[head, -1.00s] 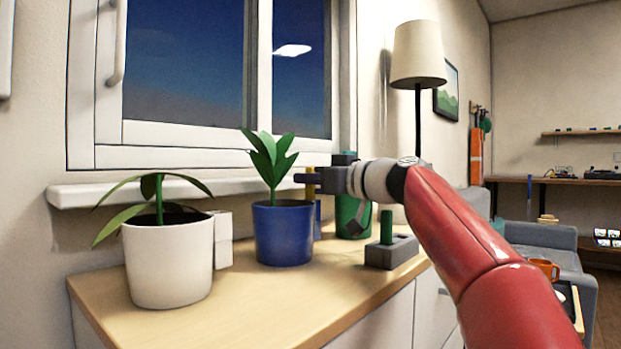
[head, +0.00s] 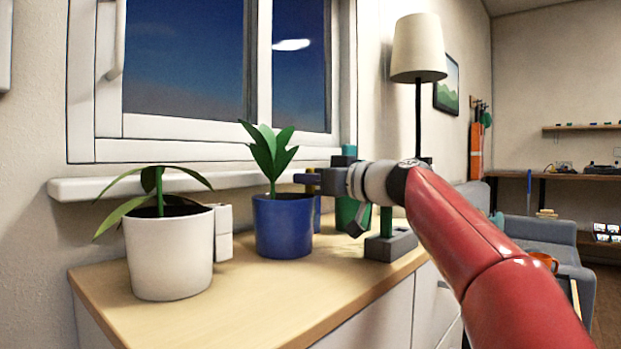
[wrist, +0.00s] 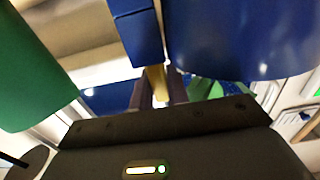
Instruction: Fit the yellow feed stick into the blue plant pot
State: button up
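The blue plant pot (head: 284,228) stands on the wooden counter with a leafy plant in it. A narrow blue holder (head: 317,217) sits on its right side; pot (wrist: 240,40) and holder (wrist: 136,28) also show in the wrist view. My gripper (head: 308,180) is just right of the plant, above that holder. In the wrist view my gripper (wrist: 160,92) has the yellow feed stick (wrist: 157,80) between its dark fingers, and it looks shut on it. The stick's end meets the holder's edge in that view; I cannot tell how far inside it is.
A white pot (head: 168,258) with a white side holder (head: 223,233) stands at the left. A green pot (head: 351,215) is behind my wrist. A grey block (head: 390,246) with a green stick (head: 386,222) stands at right. The window sill (head: 130,186) runs behind.

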jog(key=o, duration=0.5)
jog(key=shift+w+f, duration=0.25)
jog(key=shift+f, duration=0.2)
jog(key=shift+c, duration=0.2)
notch_tip(320, 180, up, 21)
jog(key=p, duration=1.3)
jog(key=shift+s+p, duration=0.2)
jog(key=shift+p, duration=0.15)
jog(key=shift+f, duration=0.1)
